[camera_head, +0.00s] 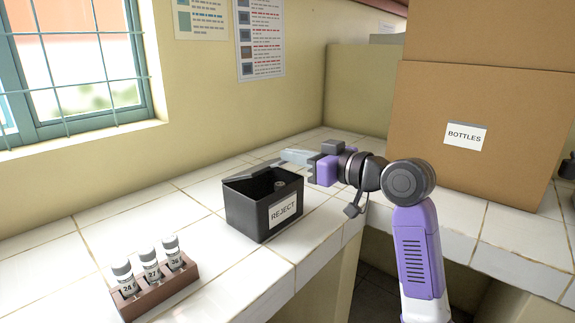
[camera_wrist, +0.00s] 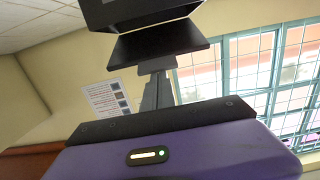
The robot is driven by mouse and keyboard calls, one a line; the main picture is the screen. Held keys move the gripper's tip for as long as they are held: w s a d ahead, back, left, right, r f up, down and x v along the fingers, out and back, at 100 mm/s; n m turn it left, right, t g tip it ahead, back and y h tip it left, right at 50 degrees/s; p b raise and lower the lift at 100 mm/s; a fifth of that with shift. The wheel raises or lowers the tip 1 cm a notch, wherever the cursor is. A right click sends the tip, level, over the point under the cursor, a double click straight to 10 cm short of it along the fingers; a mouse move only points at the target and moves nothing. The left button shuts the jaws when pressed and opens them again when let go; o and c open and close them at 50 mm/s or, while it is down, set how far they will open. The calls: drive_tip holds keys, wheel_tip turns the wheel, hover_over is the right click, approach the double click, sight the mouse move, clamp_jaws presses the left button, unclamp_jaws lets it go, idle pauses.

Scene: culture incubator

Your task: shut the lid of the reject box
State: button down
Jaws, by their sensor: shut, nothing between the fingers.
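The reject box (camera_head: 250,211) is a black open-topped box with a white REJECT label, standing on the tiled counter. A grey round thing (camera_head: 280,184) shows inside.
A brown rack (camera_head: 158,295) with three capped, numbered vials (camera_head: 150,264) stands front left of the box. A big cardboard box (camera_head: 480,130) labelled BOTTLES stands right, behind my arm. The counter left of the reject box is clear. A barred window (camera_head: 75,65) is in the wall.

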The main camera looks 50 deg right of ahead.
wheel_tip(320, 180, down, 8)
drive_tip(key=s+t+b, duration=0.2)
drive_tip(key=t+b, duration=0.1)
drive_tip(key=b, duration=0.8)
drive_tip(key=shift+t+b, duration=0.4)
drive_tip(key=shift+w+f, duration=0.1)
drive_tip(key=shift+f, duration=0.1)
